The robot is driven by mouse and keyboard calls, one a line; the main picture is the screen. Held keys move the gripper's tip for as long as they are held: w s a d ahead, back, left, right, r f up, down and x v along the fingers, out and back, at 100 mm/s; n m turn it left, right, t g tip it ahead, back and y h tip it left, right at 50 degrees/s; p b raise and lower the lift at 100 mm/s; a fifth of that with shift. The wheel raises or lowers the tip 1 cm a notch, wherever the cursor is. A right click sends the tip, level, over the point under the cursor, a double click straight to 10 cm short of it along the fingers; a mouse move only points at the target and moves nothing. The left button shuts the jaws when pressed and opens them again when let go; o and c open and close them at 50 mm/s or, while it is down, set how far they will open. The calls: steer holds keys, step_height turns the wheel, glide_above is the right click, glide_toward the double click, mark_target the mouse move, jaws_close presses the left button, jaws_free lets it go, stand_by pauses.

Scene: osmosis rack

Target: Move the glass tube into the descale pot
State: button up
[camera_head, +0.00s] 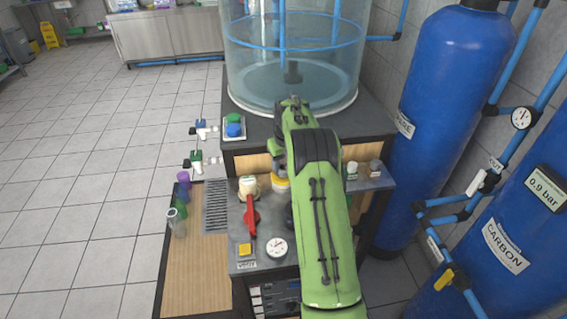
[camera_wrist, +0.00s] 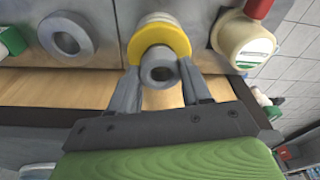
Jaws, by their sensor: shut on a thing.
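My gripper (camera_wrist: 160,82) is shut on a grey, hollow, tube-shaped thing (camera_wrist: 160,74), which I take to be the glass tube. I see it from its open end, between the fingers. That yellow-ringed pot (camera_head: 281,182) shows beside my arm in the head view, where the fingers and held tube are hidden. A cream pot (camera_head: 249,186) with a label (camera_wrist: 258,48) stands beside it. I cannot read which pot is the descale pot.
A grey ring-shaped piece (camera_wrist: 67,38) sits on the bench near the yellow-ringed pot. A clear tank (camera_head: 292,60) stands behind. Purple, green and greyish tubes stand at the left.

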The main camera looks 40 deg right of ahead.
steer(key=shift+f+b, duration=0.3)
steer(key=shift+f, duration=0.3)
steer(key=o, duration=1.3)
steer(key=shift+r, duration=0.1)
step_height(320, 180, up, 8)
steer(key=p, duration=0.7)
